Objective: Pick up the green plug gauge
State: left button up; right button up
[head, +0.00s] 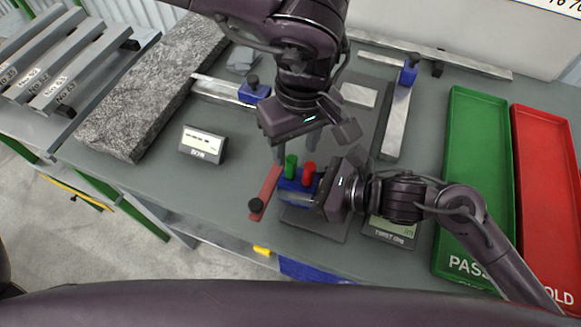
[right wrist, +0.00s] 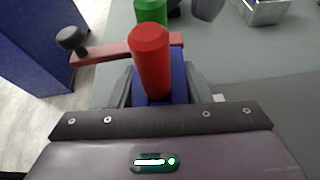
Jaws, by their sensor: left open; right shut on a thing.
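The green plug gauge (head: 291,162) stands upright in a blue block (head: 297,186), beside a red plug (head: 309,170). The right wrist view shows the green gauge (right wrist: 150,11) behind the red plug (right wrist: 150,60), its top cut off by the frame edge. My right gripper (head: 312,190) is shut on the blue block, which also shows between its fingers in the right wrist view (right wrist: 178,78). My left gripper (head: 296,145) is open and empty, pointing down just above and behind the green gauge. I cannot tell whether its fingers touch it.
A red bar (head: 267,187) with a black knob lies beside the block. Another display (head: 391,232) sits under my right arm. Green PASS (head: 480,180) and red HOLD (head: 545,190) trays lie at right.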

aim_at(292, 159)
pick_arm(q)
jog(key=f, duration=0.3)
jog(key=s+f, duration=0.1)
jog(key=shift+a+f, duration=0.15)
jog(key=shift+a, duration=0.15)
jog(key=shift+f, duration=0.55)
grip_shut()
notch_tip(292, 159, up, 10)
jog(key=shift+r, duration=0.1)
pick_arm(e)
jog(key=o, duration=1.1)
jog(key=shift+o, duration=0.2)
jog(key=shift+d, duration=0.1)
